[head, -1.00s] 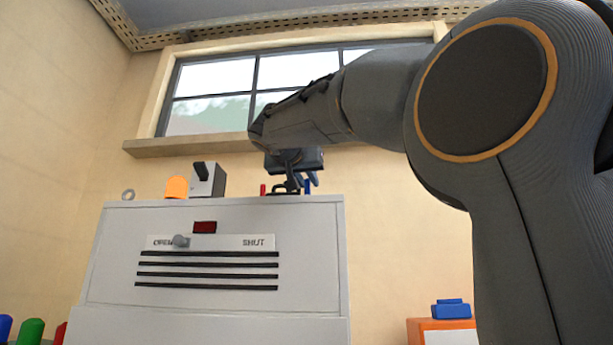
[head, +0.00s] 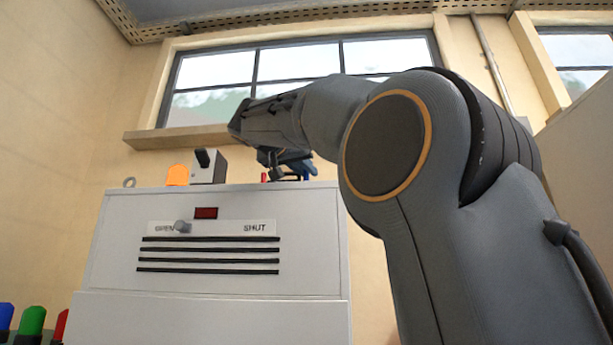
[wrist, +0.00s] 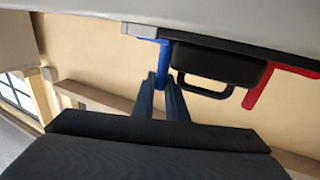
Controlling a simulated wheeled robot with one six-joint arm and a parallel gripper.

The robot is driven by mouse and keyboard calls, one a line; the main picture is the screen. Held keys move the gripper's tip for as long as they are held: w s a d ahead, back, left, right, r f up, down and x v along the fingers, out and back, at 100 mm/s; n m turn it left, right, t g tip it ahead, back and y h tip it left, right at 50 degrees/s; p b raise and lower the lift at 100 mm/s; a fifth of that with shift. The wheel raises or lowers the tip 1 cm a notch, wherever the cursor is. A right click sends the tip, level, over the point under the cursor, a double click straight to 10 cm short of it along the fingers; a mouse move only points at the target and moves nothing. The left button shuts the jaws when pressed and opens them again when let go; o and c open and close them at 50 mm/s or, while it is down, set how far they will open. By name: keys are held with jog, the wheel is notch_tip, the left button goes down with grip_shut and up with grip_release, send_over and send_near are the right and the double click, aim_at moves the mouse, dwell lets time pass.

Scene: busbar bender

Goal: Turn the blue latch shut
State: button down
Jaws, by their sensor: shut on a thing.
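The blue latch (wrist: 163,58) hangs from a dark plate in the wrist view, left of a black handle (wrist: 210,75). My gripper (wrist: 160,78) is shut on its lower end, with one finger on each side. In the head view, my gripper (head: 275,168) is at the top of the grey cabinet, and a bit of the blue latch (head: 307,173) shows to its right. The fingers' contact is partly hidden there. A red latch (wrist: 280,78) is on the right of the handle, apart from my fingers.
The grey cabinet (head: 110,240) has a knob (head: 183,226) at the OPEN end of its OPEN–SHUT label. On top are an orange dome (head: 177,175), a switch box (head: 210,168) and a ring (head: 129,182). A window sill (head: 180,137) lies behind.

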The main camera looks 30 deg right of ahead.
jog(key=shift+w+d+m+g+h, duration=0.1)
jog(key=shift+w+m+g+h, duration=0.1)
jog(key=shift+m+g+h, duration=0.5)
jog(key=shift+w+m+g+h, duration=0.25)
jog(key=shift+m+g, duration=0.25)
jog(key=shift+g, duration=0.4)
jog(key=shift+s, duration=0.1)
jog(key=c, duration=2)
grip_release()
jog(key=shift+c, duration=0.2)
jog(key=shift+s+t, duration=0.1)
jog(key=shift+t, duration=0.2)
